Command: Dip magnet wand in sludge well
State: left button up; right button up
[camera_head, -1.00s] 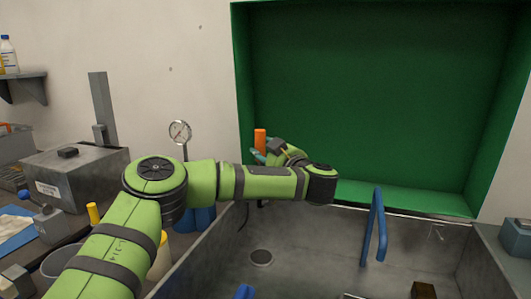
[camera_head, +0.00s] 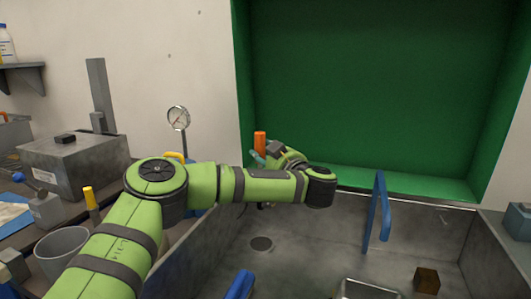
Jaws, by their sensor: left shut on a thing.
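The magnet wand shows as an upright orange handle (camera_head: 260,143) in front of the left edge of the green panel. My left gripper (camera_head: 259,158) is shut on it, with its teal fingertips just below the orange part. My forearm hides most of the wand's lower length; a small dark piece shows under the arm, and I cannot tell whether it is the wand's end. A dark round opening (camera_head: 261,244), perhaps the sludge well, lies in the floor of the grey basin (camera_head: 310,250), below the gripper in the picture. My right gripper is not in view.
A blue bar handle (camera_head: 377,215) stands in the basin, with another blue piece (camera_head: 240,285) at the front. A metal tray (camera_head: 368,289) and a brown block (camera_head: 427,280) lie at the front right. A gauge (camera_head: 178,118) and a grey box (camera_head: 75,163) are at left.

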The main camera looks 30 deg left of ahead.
pick_arm(q)
jog(key=shift+f+b, duration=0.3)
jog(key=shift+f, duration=0.25)
notch_tip(320, 180, down, 11)
jog(key=b, duration=0.7)
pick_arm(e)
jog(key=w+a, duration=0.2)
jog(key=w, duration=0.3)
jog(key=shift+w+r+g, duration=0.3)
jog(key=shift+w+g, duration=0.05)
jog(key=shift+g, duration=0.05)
pick_arm(q)
jog(key=shift+f, duration=0.15)
dwell(0.8)
